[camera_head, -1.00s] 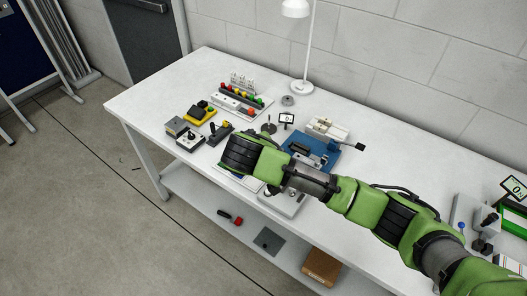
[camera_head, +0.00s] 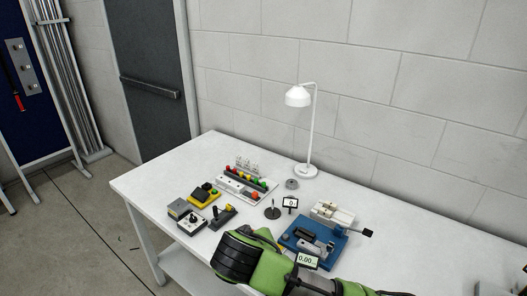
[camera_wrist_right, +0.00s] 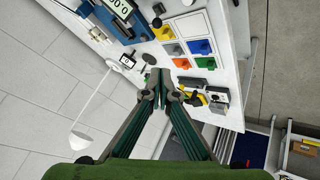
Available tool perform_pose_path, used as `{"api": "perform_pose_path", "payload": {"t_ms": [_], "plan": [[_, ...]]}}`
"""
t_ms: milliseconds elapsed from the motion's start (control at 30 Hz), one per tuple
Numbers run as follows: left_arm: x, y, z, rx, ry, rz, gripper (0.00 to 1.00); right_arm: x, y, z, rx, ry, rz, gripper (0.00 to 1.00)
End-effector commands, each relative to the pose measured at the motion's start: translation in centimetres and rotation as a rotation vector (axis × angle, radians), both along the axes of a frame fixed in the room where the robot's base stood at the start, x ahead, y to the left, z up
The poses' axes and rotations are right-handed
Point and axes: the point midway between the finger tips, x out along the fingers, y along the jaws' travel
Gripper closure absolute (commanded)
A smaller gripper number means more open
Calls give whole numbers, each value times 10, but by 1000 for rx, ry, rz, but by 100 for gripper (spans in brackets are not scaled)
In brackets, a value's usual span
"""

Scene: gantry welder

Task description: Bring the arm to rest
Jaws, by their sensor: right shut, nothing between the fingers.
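My right arm (camera_head: 262,264) is green with black bands and reaches over the white table from the lower right in the head view. Its gripper is hidden in that view. In the right wrist view my right gripper (camera_wrist_right: 160,80) is shut and empty, its fingertips together above the tabletop. My left gripper is in neither view.
The table's left end is clear.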

Motion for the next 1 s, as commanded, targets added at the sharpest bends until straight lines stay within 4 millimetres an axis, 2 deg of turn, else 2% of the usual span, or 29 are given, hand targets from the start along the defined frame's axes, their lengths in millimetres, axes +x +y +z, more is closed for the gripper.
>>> {"api": "perform_pose_path", "payload": {"t_ms": [167, 367, 567, 700, 1000], "plan": [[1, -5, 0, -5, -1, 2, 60, -29, 5, -28, 81, 87, 33, 100], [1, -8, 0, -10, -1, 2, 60, -84, -6, -71, 250, 227, 58, 100], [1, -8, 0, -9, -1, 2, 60, -138, -48, -107, 365, 310, 15, 100], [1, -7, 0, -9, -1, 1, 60, -178, -92, -129, 390, 343, -41, 100], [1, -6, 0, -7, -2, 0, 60, -242, -167, -148, 347, 375, -126, 100]]}}
